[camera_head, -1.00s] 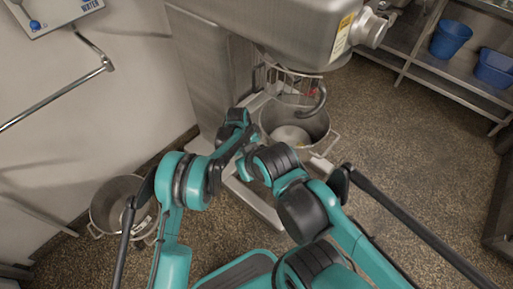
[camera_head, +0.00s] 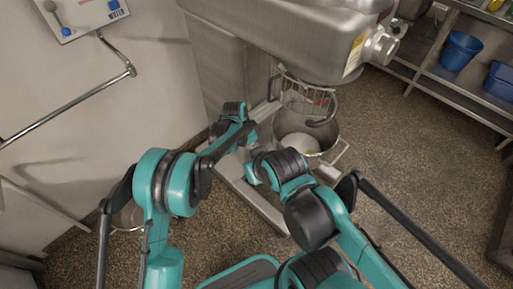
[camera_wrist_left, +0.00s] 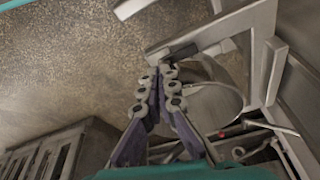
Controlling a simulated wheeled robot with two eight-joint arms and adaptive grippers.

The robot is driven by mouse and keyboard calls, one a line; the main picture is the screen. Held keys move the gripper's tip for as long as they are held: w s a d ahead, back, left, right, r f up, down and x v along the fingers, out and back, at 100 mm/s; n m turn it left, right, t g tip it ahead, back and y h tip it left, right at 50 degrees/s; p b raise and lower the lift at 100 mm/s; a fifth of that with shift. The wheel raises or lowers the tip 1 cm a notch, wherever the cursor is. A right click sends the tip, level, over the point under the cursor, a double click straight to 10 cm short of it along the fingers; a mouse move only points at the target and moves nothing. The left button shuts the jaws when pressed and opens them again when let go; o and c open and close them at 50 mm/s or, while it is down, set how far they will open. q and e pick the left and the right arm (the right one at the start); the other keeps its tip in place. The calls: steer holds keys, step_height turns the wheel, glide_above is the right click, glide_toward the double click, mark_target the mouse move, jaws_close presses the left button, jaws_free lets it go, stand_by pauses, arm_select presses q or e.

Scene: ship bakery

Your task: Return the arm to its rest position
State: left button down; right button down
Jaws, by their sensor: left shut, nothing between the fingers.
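In the left wrist view, my left gripper (camera_wrist_left: 159,75) has its two purple fingers with grey knuckles together and nothing between them. It points toward the mixer's foot, and a metal bowl (camera_wrist_left: 213,108) shows just beyond and right of it. In the head view, my left arm (camera_head: 163,185) reaches from the lower left toward the mixer, its far end close to the mixer's base. I cannot make out the left fingers there. My right arm (camera_head: 310,217) comes in from the lower right, bent toward the middle. Its gripper fingers do not show.
A big steel mixer (camera_head: 270,38) stands ahead, with its bowl (camera_head: 323,135) on the floor-level frame. A steel pot (camera_head: 128,215) is mostly hidden behind my left arm. A wall rail (camera_head: 70,105) is at left, and a shelf (camera_head: 430,75) with blue buckets (camera_head: 460,50) at right. Floor at right is open.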

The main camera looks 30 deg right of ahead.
stand_by(0.4)
arm_select(q)
steer(key=s+a+r+n+t, duration=0.15)
steer(key=a+r+n, duration=0.25)
steer(key=a+r, duration=0.75)
steer(key=a+r+n+t, duration=0.2)
steer(key=a+r+n, duration=0.2)
steer(key=a+r, duration=0.7)
steer(key=s+a+f+n+t+y, duration=0.1)
steer(key=s+a+n, duration=0.3)
steer(key=s+a, duration=0.4)
steer(key=s+a+n+t+y, duration=0.2)
steer(key=s+a+n, duration=0.3)
steer(key=s+a, duration=0.4)
steer(key=a, duration=0.6)
steer(key=shift+a+f, duration=0.35)
steer(key=shift+a, duration=0.05)
steer(key=shift+t, duration=0.25)
